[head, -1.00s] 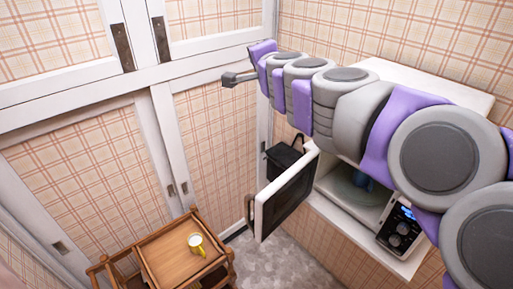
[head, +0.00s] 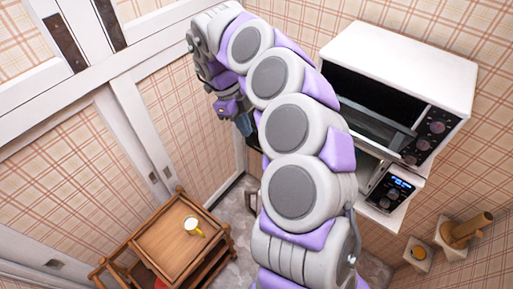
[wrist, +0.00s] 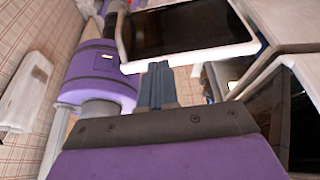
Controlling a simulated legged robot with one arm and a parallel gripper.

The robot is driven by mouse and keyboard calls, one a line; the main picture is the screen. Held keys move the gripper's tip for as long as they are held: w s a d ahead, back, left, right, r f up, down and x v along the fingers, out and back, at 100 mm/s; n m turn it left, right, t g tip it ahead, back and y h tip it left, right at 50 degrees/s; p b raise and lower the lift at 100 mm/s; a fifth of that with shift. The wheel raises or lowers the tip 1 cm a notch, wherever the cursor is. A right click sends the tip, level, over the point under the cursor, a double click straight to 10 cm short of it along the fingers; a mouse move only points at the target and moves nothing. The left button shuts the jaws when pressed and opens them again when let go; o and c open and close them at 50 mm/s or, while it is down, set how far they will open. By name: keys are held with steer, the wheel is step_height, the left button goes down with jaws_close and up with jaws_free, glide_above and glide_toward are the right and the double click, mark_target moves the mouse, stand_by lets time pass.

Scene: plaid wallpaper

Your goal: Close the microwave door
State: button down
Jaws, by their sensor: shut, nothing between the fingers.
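The microwave (head: 388,192) stands in the wall recess on the right, below a larger white oven. Its control panel with a lit blue display shows. My arm crosses in front and hides most of its door; a handle (head: 250,201) shows left of the arm. My gripper (head: 243,124) points down, left of the arm and above that handle. In the wrist view its fingers (wrist: 157,84) are together and empty. Beyond them is a white-framed dark panel (wrist: 185,30), probably the microwave door. I cannot tell whether the fingers touch anything.
The white oven (head: 405,70) sits above the microwave. Wooden holders (head: 462,232) are at lower right. A white-framed wall is on the left.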

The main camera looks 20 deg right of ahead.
steer(key=s+d+f, duration=0.4)
steer(key=s+f, duration=0.2)
steer(key=f, duration=0.3)
steer(key=shift+d+p, duration=0.2)
steer(key=shift+p, duration=0.25)
steer(key=shift+f, duration=0.1)
